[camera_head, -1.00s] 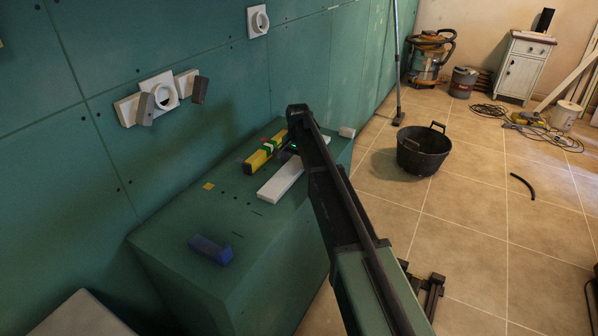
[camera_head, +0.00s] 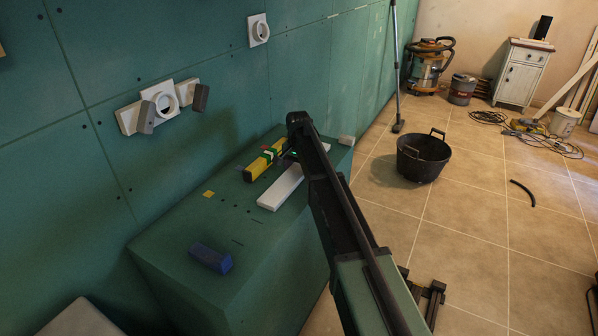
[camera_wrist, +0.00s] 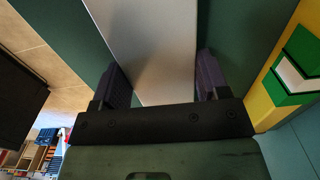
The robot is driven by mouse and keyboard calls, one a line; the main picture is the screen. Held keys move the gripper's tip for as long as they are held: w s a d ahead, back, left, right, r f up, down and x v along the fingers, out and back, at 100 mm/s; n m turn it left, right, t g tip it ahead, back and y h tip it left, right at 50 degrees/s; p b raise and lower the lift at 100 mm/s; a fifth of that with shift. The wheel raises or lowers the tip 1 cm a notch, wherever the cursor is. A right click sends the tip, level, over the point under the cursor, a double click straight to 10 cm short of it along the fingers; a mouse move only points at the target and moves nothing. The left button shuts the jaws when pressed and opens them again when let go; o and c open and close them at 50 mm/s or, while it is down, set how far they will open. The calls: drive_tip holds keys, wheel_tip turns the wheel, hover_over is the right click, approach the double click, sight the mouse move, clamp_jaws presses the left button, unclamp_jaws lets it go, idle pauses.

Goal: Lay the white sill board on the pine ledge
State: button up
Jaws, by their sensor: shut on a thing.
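The white sill board (camera_head: 281,188) is a long flat strip over the top of the green box (camera_head: 225,296), beside the yellow level. I cannot tell whether it rests on the box or hangs just above it. My gripper (camera_wrist: 168,80) is shut on the board; in the wrist view the board (camera_wrist: 155,40) runs between the two dark fingers. In the head view my arm hides the gripper and part of the board. I cannot make out the pine ledge for sure; only a small brown sliver (camera_head: 2,50) shows at the left edge.
A yellow and green level (camera_head: 262,162) lies left of the board, close to my gripper. A blue block (camera_head: 210,257) lies nearer on the box. Wall fittings (camera_head: 163,103) stick out of the green wall. A black tub (camera_head: 423,157) stands on the tiled floor to the right.

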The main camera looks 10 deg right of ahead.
sight(298, 169)
drive_tip(key=shift+r+p, duration=2.9)
drive_tip(key=shift+r, duration=0.15)
drive_tip(key=shift+f, duration=0.1)
